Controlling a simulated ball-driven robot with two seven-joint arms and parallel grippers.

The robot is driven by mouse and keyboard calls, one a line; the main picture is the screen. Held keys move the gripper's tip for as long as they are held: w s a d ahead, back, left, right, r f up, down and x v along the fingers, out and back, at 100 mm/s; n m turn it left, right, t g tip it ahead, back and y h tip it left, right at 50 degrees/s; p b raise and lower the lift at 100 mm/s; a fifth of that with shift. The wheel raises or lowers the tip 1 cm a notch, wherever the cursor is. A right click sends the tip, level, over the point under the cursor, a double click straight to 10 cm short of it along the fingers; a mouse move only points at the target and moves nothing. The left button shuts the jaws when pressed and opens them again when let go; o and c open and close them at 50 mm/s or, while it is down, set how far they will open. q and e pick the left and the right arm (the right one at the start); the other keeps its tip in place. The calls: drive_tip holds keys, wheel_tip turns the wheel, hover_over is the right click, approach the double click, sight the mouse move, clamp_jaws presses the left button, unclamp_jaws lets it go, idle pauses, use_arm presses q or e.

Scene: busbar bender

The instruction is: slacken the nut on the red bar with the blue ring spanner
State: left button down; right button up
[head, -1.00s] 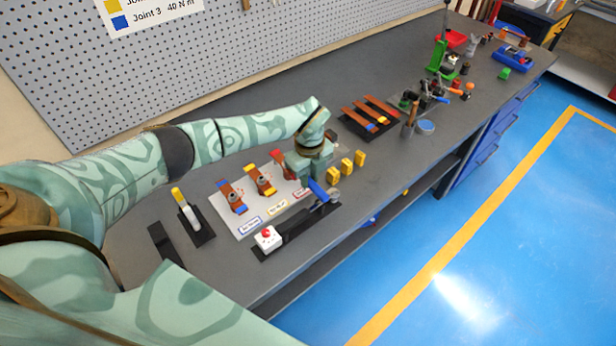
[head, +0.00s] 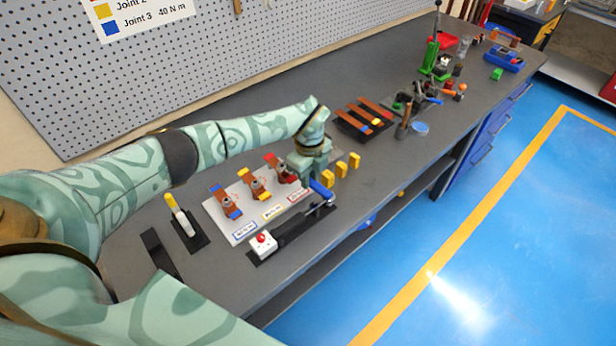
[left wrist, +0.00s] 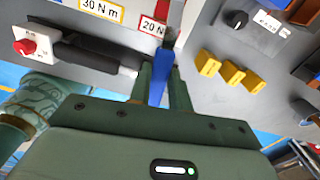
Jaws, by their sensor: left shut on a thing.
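My left gripper (head: 310,172) is shut on the blue ring spanner (left wrist: 158,80), whose blue shank stands between the fingers in the left wrist view. The spanner's dark far end lies near the red "20 N" label. The red bar (head: 272,160) is at the right end of a white board, just left of my gripper. Its nut lies close to the gripper and is partly hidden. I cannot tell whether the ring is around the nut. My right gripper is not in view.
The white board (head: 228,226) also carries blue- and yellow-marked bars. Several yellow blocks (head: 341,169) stand close to the gripper's right. A rack of copper bars (head: 350,128) is behind.

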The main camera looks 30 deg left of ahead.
use_arm(q)
drive_tip(key=shift+w+d+n+b, duration=0.1)
drive_tip(key=shift+w+n+b, duration=0.2)
drive_tip(key=shift+w+n, duration=0.3)
drive_tip(key=shift+w+n+b, duration=0.35)
drive_tip(key=shift+w+n, duration=0.2)
drive_tip(key=shift+n, duration=0.15)
drive_tip(key=shift+r, duration=0.15)
wheel_tip(320, 180, up, 5)
drive_tip(key=p, duration=0.4)
idle(0.4)
